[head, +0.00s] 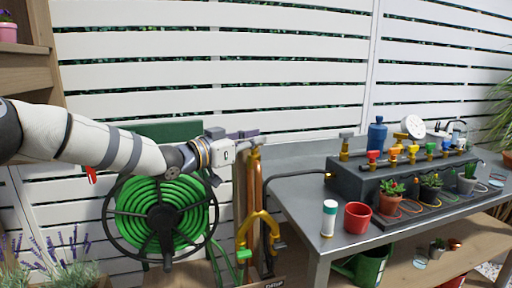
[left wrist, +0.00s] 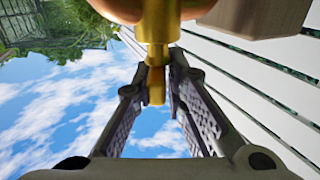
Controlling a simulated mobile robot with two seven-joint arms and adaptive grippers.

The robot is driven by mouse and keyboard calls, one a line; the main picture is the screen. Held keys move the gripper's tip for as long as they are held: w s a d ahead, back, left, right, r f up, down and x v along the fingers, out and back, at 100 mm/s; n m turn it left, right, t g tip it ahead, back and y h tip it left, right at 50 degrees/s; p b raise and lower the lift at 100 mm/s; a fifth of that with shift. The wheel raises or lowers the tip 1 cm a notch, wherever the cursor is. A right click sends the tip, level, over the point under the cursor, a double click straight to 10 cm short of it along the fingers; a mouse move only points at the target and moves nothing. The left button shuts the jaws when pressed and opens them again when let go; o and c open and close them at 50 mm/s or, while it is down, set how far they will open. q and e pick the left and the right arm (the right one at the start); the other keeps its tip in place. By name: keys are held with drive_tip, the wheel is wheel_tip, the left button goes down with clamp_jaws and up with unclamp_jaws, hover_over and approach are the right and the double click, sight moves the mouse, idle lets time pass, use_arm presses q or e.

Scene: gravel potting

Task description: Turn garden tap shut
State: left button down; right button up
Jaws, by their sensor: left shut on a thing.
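The garden tap (head: 255,142) is small and brass-coloured, at the top of a brown post behind the hose reel's right side. In the left wrist view its brass body (left wrist: 158,22) comes down from the top, with a narrower brass end (left wrist: 157,90) below. My left gripper (head: 250,138) reaches in from the left at the tap. In the left wrist view its fingers (left wrist: 157,75) are closed around the narrow brass end, one on each side. In the head view the gripper partly hides the tap. My right gripper is out of view.
A green hose reel (head: 160,215) hangs below my left arm. A yellow curved piece (head: 262,222) is by the post. A grey metal bench (head: 305,195) with potted plants (head: 390,195) and coloured valves (head: 394,153) stands to the right. A white slatted fence (head: 280,75) runs behind.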

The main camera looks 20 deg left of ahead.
use_arm(q)
drive_tip(key=m+g+h, duration=0.1)
drive_tip(key=m+g+h+b, duration=0.1)
drive_tip(key=g+h, duration=0.1)
drive_tip(key=m+g+h+b, duration=0.1)
drive_tip(key=m+h, duration=0.1)
drive_tip(key=shift+d+f, duration=0.1)
drive_tip(key=shift+f, duration=0.15)
drive_tip(key=shift+r+m+g+h+b, duration=0.15)
drive_tip(key=shift+m+g+h+b, duration=0.25)
drive_tip(key=shift+g+b, duration=0.25)
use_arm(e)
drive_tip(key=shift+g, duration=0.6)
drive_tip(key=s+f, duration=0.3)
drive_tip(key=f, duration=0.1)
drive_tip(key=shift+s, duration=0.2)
use_arm(q)
drive_tip(key=shift+r, duration=0.1)
drive_tip(key=c, duration=1.7)
unclamp_jaws()
drive_tip(key=shift+s+d+r, duration=0.1)
drive_tip(key=shift+o, duration=0.2)
drive_tip(key=v, duration=0.7)
drive_tip(key=shift+a, duration=0.3)
